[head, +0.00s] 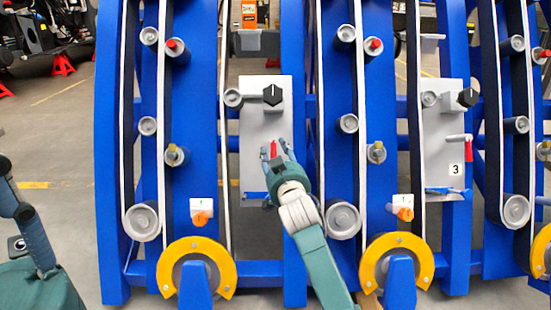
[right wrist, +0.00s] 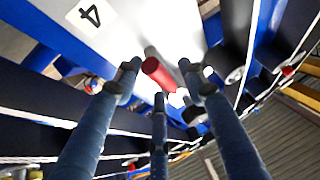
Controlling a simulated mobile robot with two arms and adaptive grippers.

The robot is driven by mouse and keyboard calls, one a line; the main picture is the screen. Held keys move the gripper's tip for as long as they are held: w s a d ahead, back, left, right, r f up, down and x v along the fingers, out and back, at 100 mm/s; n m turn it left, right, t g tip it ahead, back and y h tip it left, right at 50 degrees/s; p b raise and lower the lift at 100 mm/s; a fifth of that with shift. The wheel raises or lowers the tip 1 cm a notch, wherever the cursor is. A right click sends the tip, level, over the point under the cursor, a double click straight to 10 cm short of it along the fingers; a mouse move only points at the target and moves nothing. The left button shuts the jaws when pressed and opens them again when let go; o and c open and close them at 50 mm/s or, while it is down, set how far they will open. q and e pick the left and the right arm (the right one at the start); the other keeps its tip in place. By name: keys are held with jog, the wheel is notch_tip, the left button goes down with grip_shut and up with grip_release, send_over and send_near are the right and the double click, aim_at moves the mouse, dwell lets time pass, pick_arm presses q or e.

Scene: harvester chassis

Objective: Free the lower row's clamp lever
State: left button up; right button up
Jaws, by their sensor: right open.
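A clamp lever with a red handle (head: 273,148) stands on the light grey panel (head: 257,100) left of the picture's middle. In the right wrist view the red handle (right wrist: 158,74) on its grey shaft points toward the camera, beside the label 4 (right wrist: 90,15). My right gripper (head: 274,152) is open at the lever. In the wrist view its fingertips (right wrist: 160,82) stand around the red handle; I cannot tell whether any finger touches it. Part of what looks like my left gripper (head: 30,235) shows at the left edge, cut off by the frame.
A black knob (head: 272,95) sits above the lever. A second panel (head: 440,120) with label 3 has a similar red-tipped lever (head: 459,138). Blue frame uprights (head: 292,60), belts and rollers flank the panel. Yellow half-rings (head: 228,263) stick out low. Open floor lies at left.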

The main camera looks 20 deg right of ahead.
jog(key=shift+w, duration=0.4)
grip_shut()
